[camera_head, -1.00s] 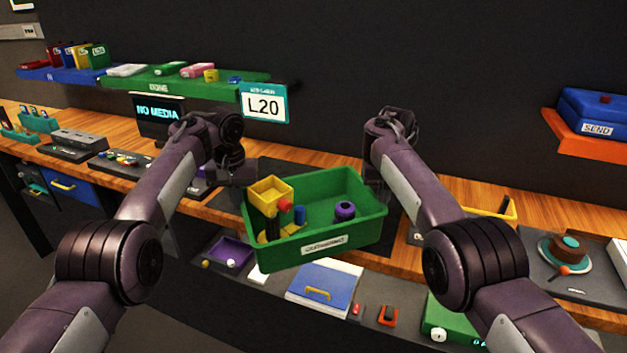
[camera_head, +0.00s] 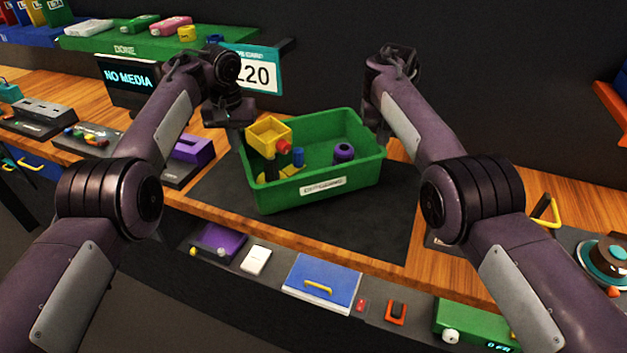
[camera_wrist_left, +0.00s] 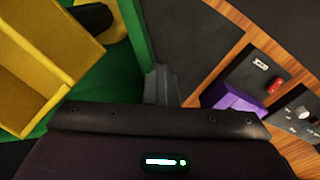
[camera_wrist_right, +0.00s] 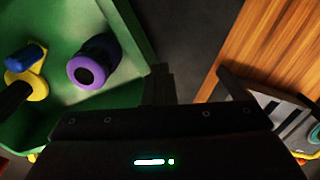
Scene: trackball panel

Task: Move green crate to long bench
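The green crate (camera_head: 323,188) is above or on the dark mat of the wooden long bench (camera_head: 215,201); I cannot tell whether it touches. It holds a yellow bin (camera_head: 268,134), a purple ring-shaped piece (camera_head: 344,152), a blue piece and other small parts. My left gripper (camera_head: 238,122) is at the crate's left wall, and my right gripper (camera_head: 381,132) is at its right wall. In the left wrist view the fingers (camera_wrist_left: 160,84) close at the wall's rim; in the right wrist view the fingers (camera_wrist_right: 158,85) do likewise. The fingertips are partly hidden.
A green shelf (camera_head: 150,36) and an L20 sign (camera_head: 255,72) are behind. A purple device (camera_head: 193,150) stands left of the mat. Below the bench's front edge are a blue panel (camera_head: 322,283) and a green box (camera_head: 474,325). The mat's front right is bare.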

